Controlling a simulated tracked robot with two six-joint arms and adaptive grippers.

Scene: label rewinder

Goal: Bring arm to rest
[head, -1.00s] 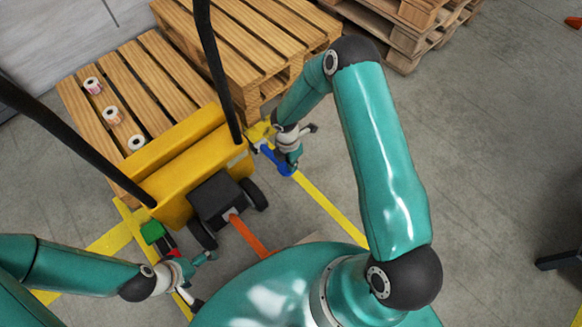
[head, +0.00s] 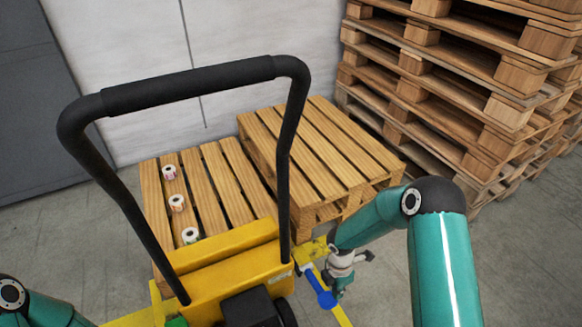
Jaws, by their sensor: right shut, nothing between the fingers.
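My right arm comes in from the right, bent at a dark elbow. Its gripper (head: 345,280) hangs low beside the right side of the yellow pallet truck (head: 225,268), shut with nothing in it. A blue part (head: 321,290) shows just left of the gripper; I cannot tell whether they touch. My left arm shows only at the bottom left corner, and its gripper is outside the view.
The truck's black handle (head: 190,82) rises in front. Three label rolls lie in a row on a wooden pallet (head: 236,182). A higher pallet stack (head: 330,150) stands beside it, and a tall stack (head: 440,90) at the right. Grey floor at lower right is clear.

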